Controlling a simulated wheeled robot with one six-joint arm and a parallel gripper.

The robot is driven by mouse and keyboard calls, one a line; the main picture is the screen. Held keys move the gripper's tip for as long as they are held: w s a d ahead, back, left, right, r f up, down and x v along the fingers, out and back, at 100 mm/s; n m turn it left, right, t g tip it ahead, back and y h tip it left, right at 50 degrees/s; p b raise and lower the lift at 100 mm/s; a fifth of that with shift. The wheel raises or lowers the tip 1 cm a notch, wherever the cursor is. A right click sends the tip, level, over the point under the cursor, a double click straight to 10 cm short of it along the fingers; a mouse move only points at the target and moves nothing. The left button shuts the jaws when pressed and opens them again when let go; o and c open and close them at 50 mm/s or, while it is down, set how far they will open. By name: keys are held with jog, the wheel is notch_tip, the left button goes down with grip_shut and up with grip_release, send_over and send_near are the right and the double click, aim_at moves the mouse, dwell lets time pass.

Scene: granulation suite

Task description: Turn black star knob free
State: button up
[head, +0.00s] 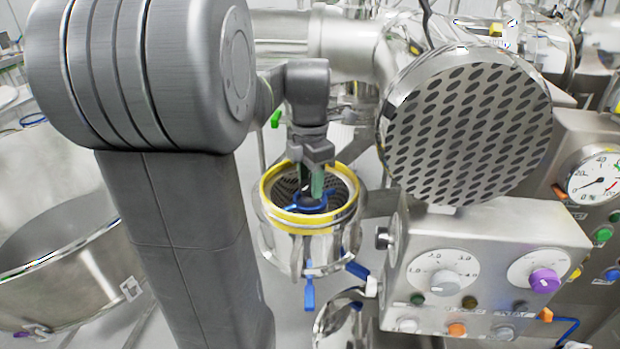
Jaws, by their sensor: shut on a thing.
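My gripper (311,188) reaches down from above into the open mouth of a round steel housing (312,252) with a yellow rim ring (297,221). Its greenish fingers are shut on a small dark piece at the middle of the mouth, which appears to be the black star knob (312,207). A blue part (296,208) sits around or beside the knob; which of the two I cannot tell. The fingers and the small size hide the knob's star shape. A dark perforated screen (344,192) lines the housing inside the ring.
A large perforated steel disc (465,125) stands close to the right of my gripper. Below it is a control box (487,265) with dials and a purple knob (544,280). A blue-handled clamp (309,292) hangs at the housing's front. A steel drum (70,280) stands at left.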

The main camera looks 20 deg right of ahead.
aim_at(310, 184)
dwell(0.3)
jog(key=o, duration=1)
notch_tip(310, 184, up, 14)
jog(key=shift+f+b, duration=0.1)
jog(key=shift+b, duration=0.55)
notch_tip(310, 184, down, 14)
jog(key=shift+r+p, duration=0.1)
jog(key=shift+p, duration=0.55)
